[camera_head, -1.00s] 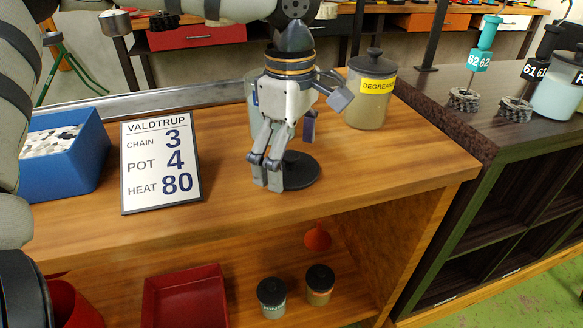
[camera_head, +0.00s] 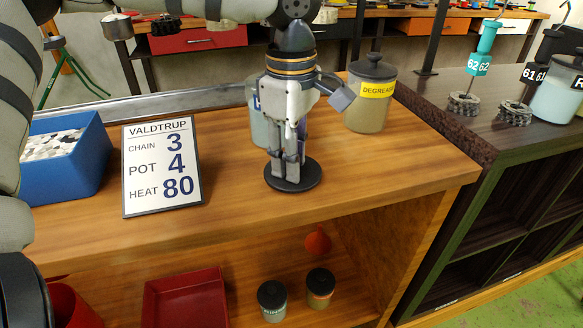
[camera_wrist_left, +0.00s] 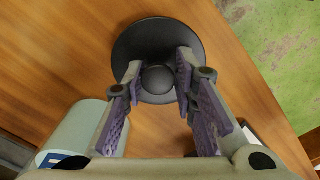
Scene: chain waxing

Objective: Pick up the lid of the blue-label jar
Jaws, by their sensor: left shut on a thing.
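The black round lid (camera_head: 275,183) with a central knob is level at the worktop, in front of the blue-label jar (camera_head: 258,128). I cannot tell whether it touches the wood. My left gripper (camera_head: 288,178) points straight down over it, shut on its knob. In the left wrist view the lid (camera_wrist_left: 133,45) shows its round knob between the fingertips of the gripper (camera_wrist_left: 158,80). The jar is open-topped, pale and partly hidden behind the gripper; part of it shows in the wrist view (camera_wrist_left: 75,125). My right gripper is not in view.
A degreaser jar (camera_head: 367,118) with a yellow label and black lid stands behind right. A sign (camera_head: 162,190) and a blue bin (camera_head: 88,165) stand to the left. The worktop right of the lid is clear up to its edge.

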